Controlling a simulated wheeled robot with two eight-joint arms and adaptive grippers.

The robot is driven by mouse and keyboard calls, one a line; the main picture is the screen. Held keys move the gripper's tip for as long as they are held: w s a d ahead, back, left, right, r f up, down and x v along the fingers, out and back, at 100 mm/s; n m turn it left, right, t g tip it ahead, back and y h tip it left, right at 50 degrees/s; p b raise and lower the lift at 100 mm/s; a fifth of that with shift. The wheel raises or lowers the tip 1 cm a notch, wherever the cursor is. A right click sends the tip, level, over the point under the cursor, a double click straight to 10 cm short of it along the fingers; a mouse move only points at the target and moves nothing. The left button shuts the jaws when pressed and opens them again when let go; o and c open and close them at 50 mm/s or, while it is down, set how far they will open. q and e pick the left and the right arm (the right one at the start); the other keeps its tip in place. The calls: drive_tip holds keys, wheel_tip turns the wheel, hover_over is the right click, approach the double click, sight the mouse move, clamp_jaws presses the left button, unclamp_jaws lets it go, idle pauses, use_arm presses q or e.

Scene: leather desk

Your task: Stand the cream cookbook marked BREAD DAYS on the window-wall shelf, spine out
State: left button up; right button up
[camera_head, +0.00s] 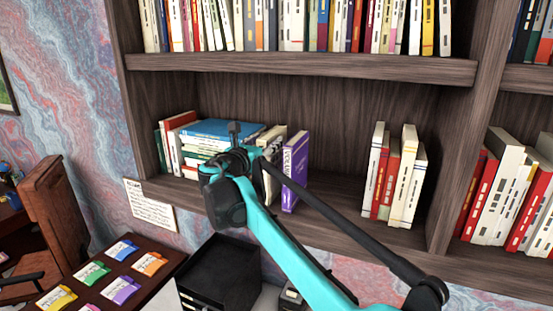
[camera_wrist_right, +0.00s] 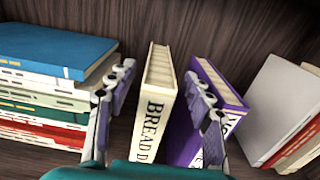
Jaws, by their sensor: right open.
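The cream cookbook marked BREAD DAYS (camera_wrist_right: 153,108) stands on the shelf, spine toward the right wrist camera. The lower end of its spine is cut off there. In the head view the cream book (camera_head: 275,138) is partly hidden by my right arm. A purple book (camera_wrist_right: 222,88) stands just right of it, with a gap between their tops; it also shows in the head view (camera_head: 295,172). My right gripper (camera_wrist_right: 160,75) is open, one finger on each side of the cream book, with visible space on both sides. Its right finger overlaps the purple book in view. My left gripper is not in view.
A stack of flat books topped by a blue one (camera_wrist_right: 50,48) lies left of the cream book. White and red books (camera_head: 395,175) stand farther right, past a bare stretch of shelf. A board (camera_head: 300,63) closes the bay above. A black tray unit (camera_head: 220,272) is below.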

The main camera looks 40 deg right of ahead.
drive_tip(key=shift+w+r, duration=0.1)
drive_tip(key=shift+r, duration=0.15)
drive_tip(key=shift+w+d+r+p, duration=0.1)
drive_tip(key=shift+w+d+p, duration=0.05)
drive_tip(key=shift+p, duration=0.25)
drive_tip(key=x, duration=0.2)
drive_tip(key=p+x, duration=0.1)
drive_tip(key=f+x, duration=0.1)
drive_tip(key=x, duration=0.1)
drive_tip(key=shift+w+d, duration=0.1)
drive_tip(key=shift+d, duration=0.2)
drive_tip(key=shift+a+r, duration=0.1)
drive_tip(key=shift+a, duration=0.25)
drive_tip(key=shift+s+a+r, duration=0.1)
drive_tip(key=shift+s+a, duration=0.1)
drive_tip(key=shift+s, duration=0.05)
drive_tip(key=c, duration=0.3)
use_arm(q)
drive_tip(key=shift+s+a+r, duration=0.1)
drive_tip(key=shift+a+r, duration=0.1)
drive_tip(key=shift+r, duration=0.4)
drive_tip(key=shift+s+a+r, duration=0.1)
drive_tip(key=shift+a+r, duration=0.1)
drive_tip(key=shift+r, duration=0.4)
use_arm(e)
drive_tip(key=shift+d, duration=0.15)
clamp_jaws()
